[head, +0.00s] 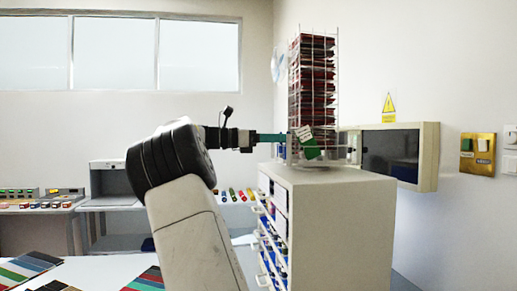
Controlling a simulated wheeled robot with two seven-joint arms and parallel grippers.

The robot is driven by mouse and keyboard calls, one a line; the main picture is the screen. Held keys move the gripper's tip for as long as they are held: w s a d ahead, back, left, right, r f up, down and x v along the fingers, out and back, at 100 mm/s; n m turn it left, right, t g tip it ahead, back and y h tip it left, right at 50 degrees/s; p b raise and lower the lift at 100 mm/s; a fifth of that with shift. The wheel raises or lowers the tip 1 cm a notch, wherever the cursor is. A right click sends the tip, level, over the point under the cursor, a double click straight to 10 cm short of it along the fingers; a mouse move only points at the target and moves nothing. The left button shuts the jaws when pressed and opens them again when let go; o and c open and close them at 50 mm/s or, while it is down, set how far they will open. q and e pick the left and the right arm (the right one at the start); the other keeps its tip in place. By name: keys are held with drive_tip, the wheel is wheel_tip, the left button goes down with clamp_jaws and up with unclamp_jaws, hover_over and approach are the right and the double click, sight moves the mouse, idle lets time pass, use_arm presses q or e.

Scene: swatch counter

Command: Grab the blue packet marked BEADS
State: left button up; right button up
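No blue packet marked BEADS can be made out in the head view. A clear rack (337,80) on top of a cabinet holds a tall stack of mostly dark red packets (312,75). A green packet with a white label (310,150) sits tilted at the rack's foot; its print is too small to read. My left gripper (287,138), at the end of the arm reaching right, has teal fingers level with the rack's lower part, right beside the green packet. Whether they touch or grip it cannot be told. My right gripper is out of view.
The pale cabinet (345,230) has open-fronted drawers with blue contents (268,245) on its left side. A wall-mounted screen box (430,155) stands behind it. A white table (95,270) with colour swatches lies lower left. Colored bottles (235,195) stand behind my arm.

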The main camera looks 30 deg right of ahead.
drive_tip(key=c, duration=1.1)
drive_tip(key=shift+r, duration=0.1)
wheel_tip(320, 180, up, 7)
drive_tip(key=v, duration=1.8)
